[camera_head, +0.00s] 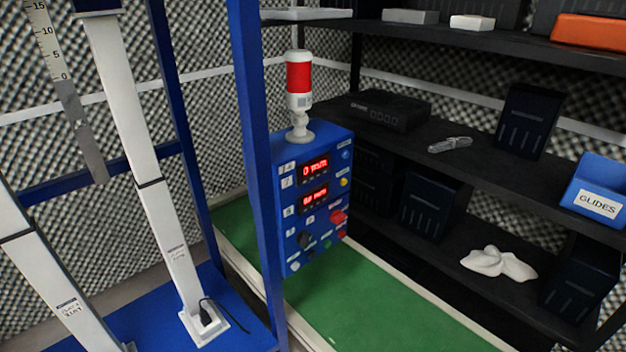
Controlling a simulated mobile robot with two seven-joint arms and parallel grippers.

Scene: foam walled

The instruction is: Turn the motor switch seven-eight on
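A blue control box (285,250) stands near the middle, with a red and white signal lamp (299,80) on top. Its front has two lit red displays, an upper one (314,167) and a lower one (313,197). Below them are a black knob (305,239), a red knob (338,216) and small green and white buttons. A yellow button (344,182) sits at the right edge. The small labels are too blurred to read surely, so I cannot tell which control is the motor switch seven-eight, nor its position. Neither gripper is in view.
A blue frame post (258,150) stands just left of the box, with white columns (150,180) further left. A green surface (380,310) runs in front. Dark shelves (500,160) on the right hold boxes, a blue bin (600,185) and a white cloth (498,263).

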